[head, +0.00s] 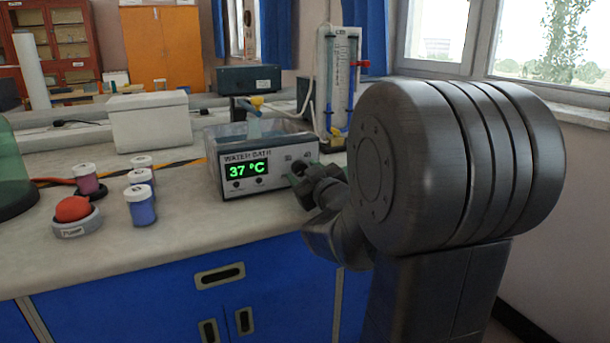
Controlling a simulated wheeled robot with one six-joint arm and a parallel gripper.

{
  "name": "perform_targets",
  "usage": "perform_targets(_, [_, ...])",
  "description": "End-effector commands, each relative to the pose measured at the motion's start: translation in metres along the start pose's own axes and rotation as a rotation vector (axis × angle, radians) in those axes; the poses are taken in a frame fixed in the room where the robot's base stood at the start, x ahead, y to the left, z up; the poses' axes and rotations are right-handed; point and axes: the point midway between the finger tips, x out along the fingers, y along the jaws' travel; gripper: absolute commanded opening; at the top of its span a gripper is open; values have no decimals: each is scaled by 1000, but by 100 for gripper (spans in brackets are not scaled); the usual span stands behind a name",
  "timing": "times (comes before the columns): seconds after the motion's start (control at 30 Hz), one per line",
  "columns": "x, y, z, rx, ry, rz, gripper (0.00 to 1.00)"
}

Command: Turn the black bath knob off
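The water bath (270,150) is a grey and white box on the bench, with a green display (246,169) reading 37 °C. Two small dark round controls (237,185) sit under the display; I cannot tell whether either is the black bath knob. My gripper (297,179) is at the right end of the bath's front panel and hides part of it. Its fingers are dark and small in the picture, so I cannot tell their opening, or whether they touch a knob behind them. My arm blocks the view to the right.
A blue-and-red tubed stand (338,85) is behind the bath. Blue cabinets (280,285) are below the bench edge.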

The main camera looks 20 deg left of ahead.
Motion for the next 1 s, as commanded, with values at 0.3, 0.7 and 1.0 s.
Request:
perform_targets(0.3, [-1, 0, 0, 2, 0, 0, 55])
perform_targets(0.7, [-68, 2, -3, 1, -1, 4, 55])
perform_targets(1.0, [-124, 2, -1, 0, -1, 3, 55])
